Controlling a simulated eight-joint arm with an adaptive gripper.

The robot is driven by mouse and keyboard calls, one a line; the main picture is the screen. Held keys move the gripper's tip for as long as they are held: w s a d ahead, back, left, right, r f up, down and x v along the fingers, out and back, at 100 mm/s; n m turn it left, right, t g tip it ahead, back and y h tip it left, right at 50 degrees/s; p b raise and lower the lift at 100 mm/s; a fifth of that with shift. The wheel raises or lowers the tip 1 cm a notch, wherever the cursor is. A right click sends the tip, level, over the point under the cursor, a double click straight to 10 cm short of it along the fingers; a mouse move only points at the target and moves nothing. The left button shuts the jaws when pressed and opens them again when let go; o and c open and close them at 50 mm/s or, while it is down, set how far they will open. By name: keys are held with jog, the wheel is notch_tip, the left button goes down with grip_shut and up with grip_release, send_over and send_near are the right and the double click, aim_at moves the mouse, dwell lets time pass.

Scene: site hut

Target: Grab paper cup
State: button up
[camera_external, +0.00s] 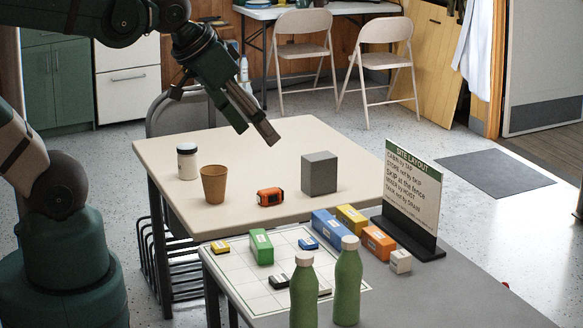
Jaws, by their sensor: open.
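A brown paper cup (214,184) stands upright on the beige table, near its left front part. My gripper (262,138) is in the air over the table, above and to the right of the cup, pointing down and to the right. It is apart from the cup and holds nothing that I can see. The gap between its fingers is hard to make out from this side, but the jaws look parted.
A white jar with a dark lid (187,162) stands close behind the cup. An orange device (270,197) and a grey block (319,174) are to its right. A grey table (440,295) in front bears green bottles (347,285), small blocks and a sign (412,190).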

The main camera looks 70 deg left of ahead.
jog(key=w+a+n+g+y, duration=0.1)
jog(key=w+a+n+g, duration=0.1)
jog(key=w+a+n, duration=0.65)
jog(key=n+g+h+b, duration=0.1)
jog(key=n+g, duration=0.4)
jog(key=n, duration=0.6)
send_over(214, 185)
jog(key=w+a, duration=0.2)
jog(key=a, duration=0.1)
notch_tip(214, 185, down, 25)
jog(key=shift+s+a+f, duration=0.3)
jog(key=shift+s, duration=0.05)
jog(key=shift+f, duration=1.3)
jog(key=shift+d+f+b, duration=0.15)
jog(key=shift+f+b, duration=0.5)
jog(key=shift+f, duration=2)
